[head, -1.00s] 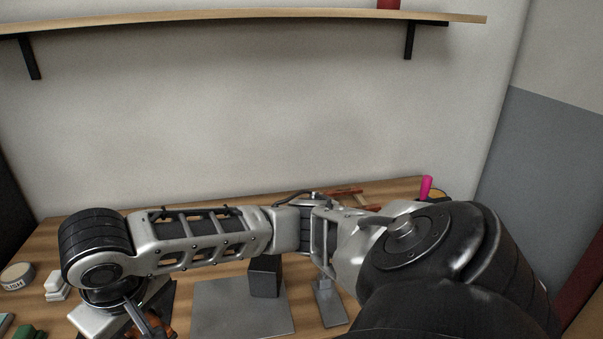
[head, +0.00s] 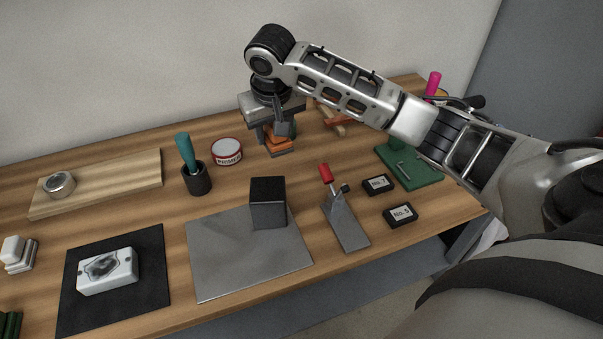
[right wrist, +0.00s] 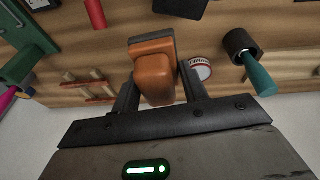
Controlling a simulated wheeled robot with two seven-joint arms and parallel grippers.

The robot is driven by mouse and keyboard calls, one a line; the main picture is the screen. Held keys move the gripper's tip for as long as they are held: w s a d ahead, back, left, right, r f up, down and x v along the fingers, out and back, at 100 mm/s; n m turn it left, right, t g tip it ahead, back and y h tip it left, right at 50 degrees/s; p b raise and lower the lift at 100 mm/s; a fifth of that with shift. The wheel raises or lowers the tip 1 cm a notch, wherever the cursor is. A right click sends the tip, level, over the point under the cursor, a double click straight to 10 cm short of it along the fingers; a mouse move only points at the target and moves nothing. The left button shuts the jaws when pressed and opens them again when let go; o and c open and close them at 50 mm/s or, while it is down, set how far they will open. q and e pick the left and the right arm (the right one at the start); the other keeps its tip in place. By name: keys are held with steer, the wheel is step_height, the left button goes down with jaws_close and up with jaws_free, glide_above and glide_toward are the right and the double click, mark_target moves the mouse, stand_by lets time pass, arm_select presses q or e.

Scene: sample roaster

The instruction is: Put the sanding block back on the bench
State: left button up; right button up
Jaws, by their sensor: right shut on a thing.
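The sanding block is orange on top with a dark grey base (head: 278,144). It is at the back middle of the wooden bench (head: 215,134), behind the grey plate. My right gripper (head: 272,136) points down and is shut on it. In the right wrist view the sanding block (right wrist: 153,72) sits between the two dark fingers (right wrist: 156,92). I cannot tell whether its base touches the bench top. My left gripper is not in view.
A red-and-white tin (head: 227,151) and a dark cup with a green-handled tool (head: 196,178) stand left of the gripper. A dark block (head: 268,203) stands in front, on a grey plate (head: 240,273). A wooden rack (head: 332,118) lies to the right.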

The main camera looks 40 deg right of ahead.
steer(key=shift+m, duration=0.5)
steer(key=w+d+f+b, duration=0.1)
steer(key=d+f, duration=0.1)
steer(key=f, duration=0.2)
steer(key=w+d+f+b, duration=0.1)
steer(key=w+d+f, duration=0.1)
steer(key=d+f, duration=0.1)
steer(key=w+d+f, duration=0.1)
steer(key=d+f, duration=0.2)
steer(key=f, duration=0.1)
steer(key=shift+w+f+b, duration=0.35)
steer(key=shift+w+b, duration=0.05)
step_height(320, 180, down, 4)
steer(key=shift+f+b, duration=0.1)
steer(key=shift+b, duration=0.2)
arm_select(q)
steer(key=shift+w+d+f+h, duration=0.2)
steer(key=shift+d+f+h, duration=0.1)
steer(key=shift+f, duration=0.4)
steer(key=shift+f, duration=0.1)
arm_select(e)
steer(key=o, duration=1.2)
